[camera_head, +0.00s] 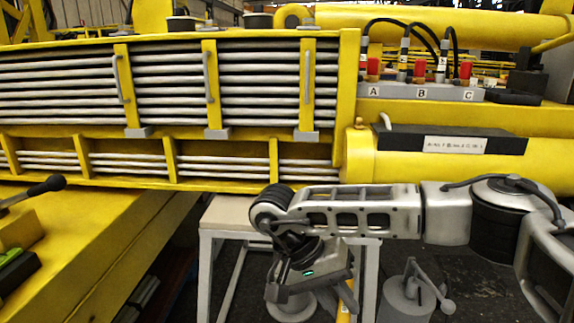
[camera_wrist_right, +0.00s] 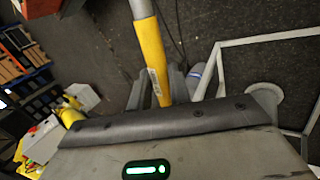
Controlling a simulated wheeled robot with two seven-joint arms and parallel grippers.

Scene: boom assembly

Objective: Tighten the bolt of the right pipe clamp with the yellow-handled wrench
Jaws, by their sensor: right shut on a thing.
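My right gripper (camera_head: 340,290) hangs low in front of the yellow rack, over a pale stand. It is shut on the yellow-handled wrench (camera_head: 347,304), of which only a short piece of yellow handle shows in the head view. In the right wrist view the yellow handle (camera_wrist_right: 152,58) rises from between the fingers (camera_wrist_right: 166,92), with a grey shaft above it; the wrench's working end is out of view. The right pipe clamp (camera_head: 307,85) is a grey upright bar on a yellow post across the pipes, well above the gripper. Its bolt is too small to make out. My left gripper is not in view.
Two similar clamps (camera_head: 210,80) stand farther left along the stacked pipes. A valve block (camera_head: 420,93) with red caps and black hoses sits at the upper right. A light-topped stand (camera_head: 228,212) is below the rack. A yellow beam (camera_head: 95,245) fills the lower left.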

